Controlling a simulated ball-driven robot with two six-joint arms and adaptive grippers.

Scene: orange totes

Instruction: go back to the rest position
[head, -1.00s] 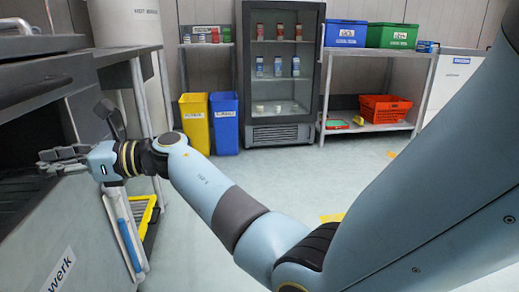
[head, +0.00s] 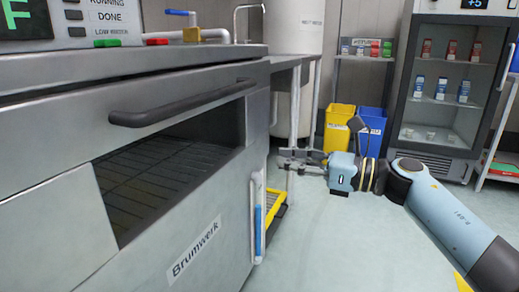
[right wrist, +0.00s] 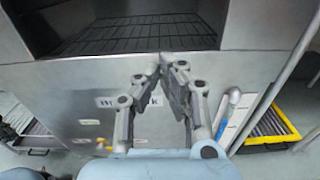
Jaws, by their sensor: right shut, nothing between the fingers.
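My right gripper (head: 285,158) is in the middle of the head view, at the end of my pale blue right arm, which comes in from the right. It is held in the air near the right end of the steel machine (head: 190,240). In the right wrist view the two fingers of this gripper (right wrist: 160,64) come together at the tips, with nothing held. Behind them is the machine's front with its lettered label. My left gripper is not in view.
The steel machine has a dark handle (head: 185,103) above an open cavity with a wire rack (head: 160,170). A yellow bin (head: 338,128) and a blue bin (head: 370,130) stand at the back, left of a glass-door fridge (head: 440,100). The floor (head: 340,240) in front is clear.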

